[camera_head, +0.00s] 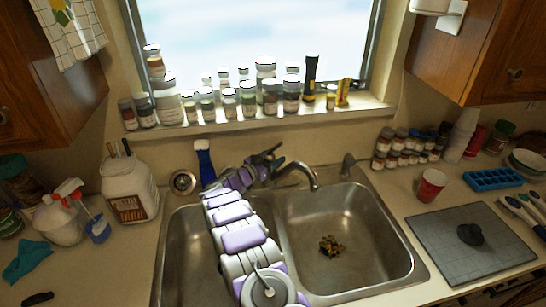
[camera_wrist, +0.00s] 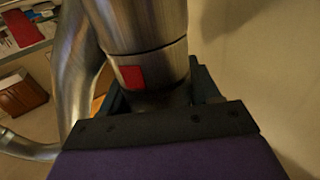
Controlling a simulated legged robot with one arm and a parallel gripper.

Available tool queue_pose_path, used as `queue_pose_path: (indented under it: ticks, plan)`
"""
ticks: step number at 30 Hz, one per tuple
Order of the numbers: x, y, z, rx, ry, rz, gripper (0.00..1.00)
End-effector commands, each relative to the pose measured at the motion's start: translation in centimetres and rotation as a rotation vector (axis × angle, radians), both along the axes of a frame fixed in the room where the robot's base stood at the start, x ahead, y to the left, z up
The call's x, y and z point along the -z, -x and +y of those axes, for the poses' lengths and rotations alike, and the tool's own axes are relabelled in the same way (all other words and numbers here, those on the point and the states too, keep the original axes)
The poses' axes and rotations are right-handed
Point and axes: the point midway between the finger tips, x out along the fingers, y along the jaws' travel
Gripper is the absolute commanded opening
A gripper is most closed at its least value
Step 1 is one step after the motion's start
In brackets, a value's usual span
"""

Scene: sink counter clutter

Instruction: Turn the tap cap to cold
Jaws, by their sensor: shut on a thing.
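The metal tap (camera_head: 299,169) stands behind the double sink, its spout curving over the right basin. In the wrist view the tap's round body (camera_wrist: 140,25) fills the upper middle, with a thin seam. The cap (camera_wrist: 165,78) is the section on the near side of that seam and bears a red square mark. My gripper (camera_wrist: 158,92) is shut on the cap, with dark jaws on both sides of it. In the head view my gripper (camera_head: 268,160) is at the tap's base, and my arm hides the cap there.
My arm crosses the sink between the left basin (camera_head: 184,245) and right basin (camera_head: 375,250). Bottles line the window sill (camera_head: 230,124) behind.

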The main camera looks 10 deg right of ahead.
Motion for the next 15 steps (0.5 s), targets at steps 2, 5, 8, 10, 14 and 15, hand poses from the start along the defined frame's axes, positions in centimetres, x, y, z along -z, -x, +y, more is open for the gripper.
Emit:
queue_pose_path:
  ticks: [2,5,8,10,14,15]
  plan:
    - [-0.51,-0.17,0.41,-0.038,0.002,-0.001,0.31]
    - [-0.41,-0.20,0.45,-0.075,0.003,-0.001,0.31]
    - [-0.42,-0.25,0.53,-0.105,0.001,-0.001,0.31]
    - [-0.44,-0.27,0.59,-0.119,-0.001,-0.003,0.31]
    - [-0.36,-0.26,0.64,-0.131,-0.003,-0.004,0.31]
    - [-0.34,-0.26,0.66,-0.132,-0.004,-0.004,0.31]
